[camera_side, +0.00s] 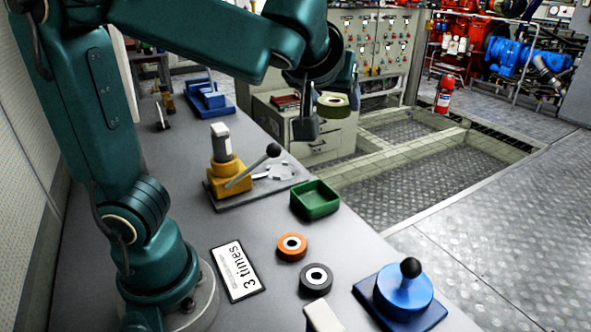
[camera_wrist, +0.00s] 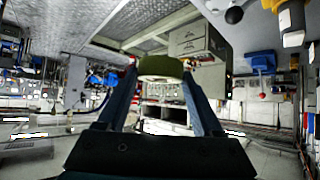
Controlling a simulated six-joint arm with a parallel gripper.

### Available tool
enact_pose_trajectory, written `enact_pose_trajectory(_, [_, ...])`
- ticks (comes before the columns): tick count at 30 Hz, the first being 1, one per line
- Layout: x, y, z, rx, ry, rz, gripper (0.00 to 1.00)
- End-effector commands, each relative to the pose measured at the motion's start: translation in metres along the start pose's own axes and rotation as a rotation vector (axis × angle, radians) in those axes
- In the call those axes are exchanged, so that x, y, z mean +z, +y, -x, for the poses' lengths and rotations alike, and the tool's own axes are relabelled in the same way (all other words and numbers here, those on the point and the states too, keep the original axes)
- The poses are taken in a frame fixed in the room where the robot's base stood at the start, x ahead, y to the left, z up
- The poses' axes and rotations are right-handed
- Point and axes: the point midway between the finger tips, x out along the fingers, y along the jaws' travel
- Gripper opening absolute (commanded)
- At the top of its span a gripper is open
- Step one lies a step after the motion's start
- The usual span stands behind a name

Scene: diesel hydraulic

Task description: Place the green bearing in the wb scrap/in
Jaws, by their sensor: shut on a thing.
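The green bearing (camera_side: 333,100) is an olive-green ring with a pale face, held up in the air beyond the right edge of the grey bench. My gripper (camera_side: 321,112) is shut on it. In the wrist view the bearing (camera_wrist: 160,67) sits between the two fingertips of my gripper (camera_wrist: 160,72). A small open green bin (camera_side: 315,207) stands on the bench below and nearer the camera, apart from the bearing. Its visible inside looks empty. I cannot read any label on it.
An orange bearing (camera_side: 282,248) and a dark bearing (camera_side: 305,280) lie on the bench. A yellow lever press (camera_side: 229,180) stands left of the bin. A blue knobbed fixture (camera_side: 403,298) is at the front right. A sign (camera_side: 238,271) reads "3 times". A pale cabinet (camera_side: 300,145) stands behind.

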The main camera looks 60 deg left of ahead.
Motion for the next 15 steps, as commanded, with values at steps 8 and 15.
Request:
enact_pose_trajectory(8, [0.008, -0.007, -0.051, -0.301, 0.0, 0.218, 0.0])
enact_pose_trajectory(15, [0.029, -0.021, -0.098, -0.483, 0.0, 0.357, 0.0])
